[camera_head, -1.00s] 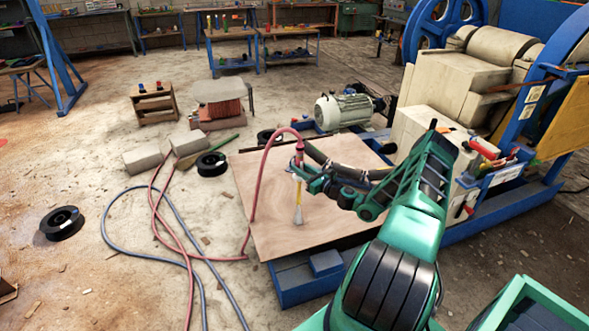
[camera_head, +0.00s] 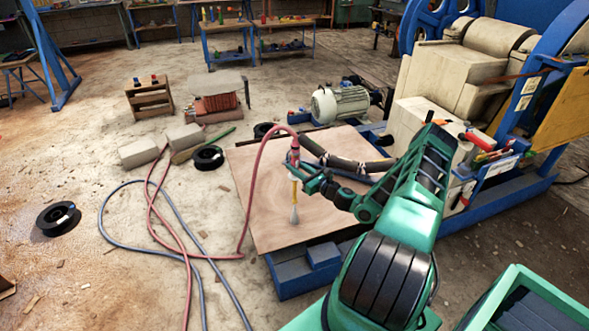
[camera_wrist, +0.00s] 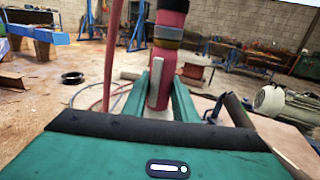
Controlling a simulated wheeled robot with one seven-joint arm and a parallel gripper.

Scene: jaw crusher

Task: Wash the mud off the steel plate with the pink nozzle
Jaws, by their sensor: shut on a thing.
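My gripper (camera_head: 301,176) is shut on the pink nozzle (camera_head: 294,155). In the wrist view the pink nozzle body (camera_wrist: 172,25) stands between the two green fingers of my gripper (camera_wrist: 161,98). In the head view its yellow wand with a grey tip points down over a large flat light-brown sheet (camera_head: 265,215) on a blue base. The sheet looks like wood grain; I cannot tell whether it is the steel plate, and no distinct mud shows on it. I cannot tell whether the tip touches it. No water spray is visible.
The red hose (camera_head: 250,190) arches from the nozzle to the floor, beside a blue-grey hose (camera_head: 105,215). Black spools (camera_head: 58,218), pale blocks (camera_head: 140,152) and a grey motor (camera_head: 340,102) lie around. The jaw crusher (camera_head: 455,75) stands at right. Floor at left is mostly open.

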